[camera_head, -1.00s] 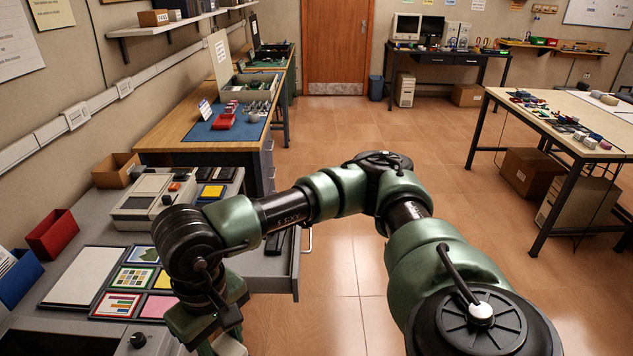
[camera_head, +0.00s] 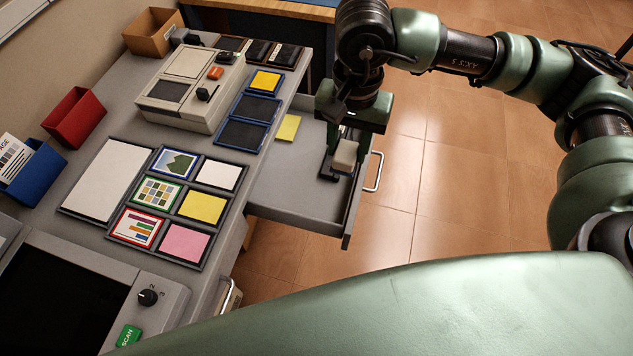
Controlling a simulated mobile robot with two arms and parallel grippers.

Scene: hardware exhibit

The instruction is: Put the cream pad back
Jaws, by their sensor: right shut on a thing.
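My right gripper (camera_head: 340,165) points down over the open drawer (camera_head: 300,190) on the right side of the grey desk. It is shut on a small cream pad (camera_head: 345,155), partly covered by the gripper. I cannot tell whether the pad touches the drawer floor. A small yellow pad (camera_head: 288,127) lies in the back left part of the drawer. My left gripper is not in view.
On the desk lie a large white sheet (camera_head: 105,178), framed cards and white, yellow (camera_head: 203,206) and pink (camera_head: 184,243) pads. A beige device (camera_head: 192,90) and ink pads stand behind. The drawer handle (camera_head: 374,171) sticks out to the right.

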